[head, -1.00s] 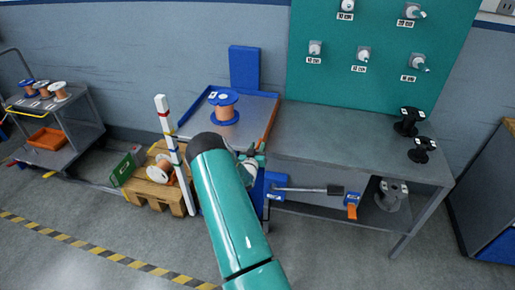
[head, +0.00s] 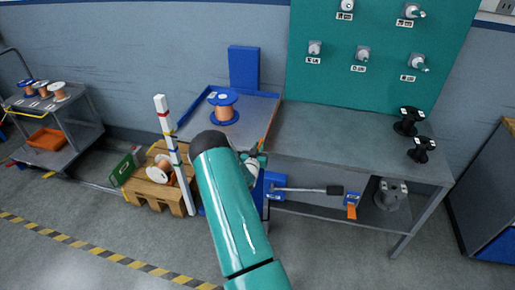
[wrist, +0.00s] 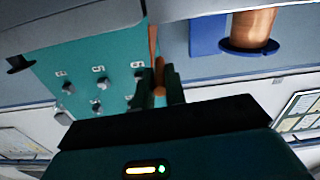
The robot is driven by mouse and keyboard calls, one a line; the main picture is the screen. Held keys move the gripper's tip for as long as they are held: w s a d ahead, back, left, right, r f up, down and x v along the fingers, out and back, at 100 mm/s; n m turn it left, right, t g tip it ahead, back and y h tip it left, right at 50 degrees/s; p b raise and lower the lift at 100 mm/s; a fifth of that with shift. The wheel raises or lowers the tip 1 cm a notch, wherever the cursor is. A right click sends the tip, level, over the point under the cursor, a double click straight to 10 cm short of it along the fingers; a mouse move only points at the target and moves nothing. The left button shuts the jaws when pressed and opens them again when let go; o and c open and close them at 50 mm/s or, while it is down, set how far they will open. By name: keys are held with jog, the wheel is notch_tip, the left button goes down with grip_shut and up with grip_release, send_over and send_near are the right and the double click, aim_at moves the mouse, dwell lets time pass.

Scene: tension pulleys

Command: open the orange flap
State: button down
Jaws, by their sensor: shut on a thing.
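The orange flap (head: 269,128) shows in the head view as a narrow strip along the right edge of the blue-edged tray table. In the wrist view the orange flap (wrist: 153,45) runs down between the fingers. My gripper (wrist: 159,80) is shut on it, with one dark finger on each side. In the head view my gripper (head: 255,162) is at the near end of the strip, partly hidden behind my teal arm.
A copper spool (head: 224,108) with blue flanges stands on the tray table, left of the flap. The grey bench (head: 330,135) adjoins on the right. A striped white post (head: 175,155) stands left of my arm. A black-handled lever (head: 310,190) is below the bench edge.

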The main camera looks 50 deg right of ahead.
jog(key=s+d+f+m, duration=0.2)
jog(key=s+f+m, duration=0.2)
jog(key=m, duration=1.1)
jog(key=shift+s+m, duration=0.4)
jog(key=c, duration=1.5)
grip_release()
jog(key=shift+o, duration=0.2)
jog(key=shift+a, duration=0.1)
jog(key=v, duration=1.3)
jog(key=shift+s+a, duration=0.2)
jog(key=shift+a, duration=0.1)
